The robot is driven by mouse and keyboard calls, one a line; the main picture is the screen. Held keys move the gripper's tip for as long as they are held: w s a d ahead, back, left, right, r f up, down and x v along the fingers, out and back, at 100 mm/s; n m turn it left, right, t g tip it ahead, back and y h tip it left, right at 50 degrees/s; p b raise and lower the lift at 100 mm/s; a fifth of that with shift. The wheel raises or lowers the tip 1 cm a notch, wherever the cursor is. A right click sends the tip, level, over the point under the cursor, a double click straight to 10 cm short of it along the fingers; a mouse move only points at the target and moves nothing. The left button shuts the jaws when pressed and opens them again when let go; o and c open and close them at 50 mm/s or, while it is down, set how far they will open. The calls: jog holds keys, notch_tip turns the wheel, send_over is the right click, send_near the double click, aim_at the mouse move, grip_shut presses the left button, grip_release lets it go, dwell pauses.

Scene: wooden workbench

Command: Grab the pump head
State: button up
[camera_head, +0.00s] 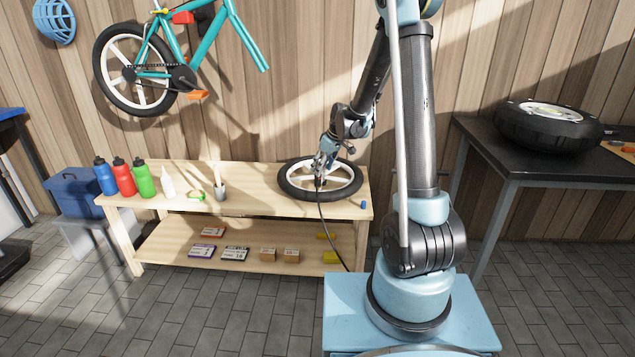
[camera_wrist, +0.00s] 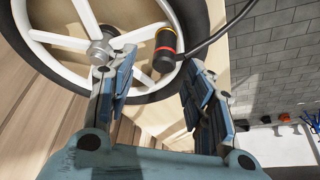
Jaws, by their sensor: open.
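The pump head (camera_wrist: 166,48) is a dark cylinder with a red and a yellow band, at the top middle of the wrist view. A black hose (camera_wrist: 225,27) runs from it to the upper right. It is by the rim of a white-spoked wheel (camera_wrist: 150,88); whether it touches the wheel I cannot tell. My gripper (camera_wrist: 155,70) is open, with the pump head ahead of and between its fingertips, nearer the right one. In the head view my gripper (camera_head: 321,170) is low over the wheel (camera_head: 291,192) on the bench, and the pump head cannot be made out there.
A dark table with a tyre (camera_head: 548,125) stands at the right. A bicycle (camera_head: 160,70) hangs on the wall.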

aim_at(318, 179)
jog(key=shift+s+x, duration=0.15)
jog(key=shift+x, duration=1.2)
jog(key=shift+s+x, duration=0.15)
jog(key=shift+x, duration=1.2)
grip_shut()
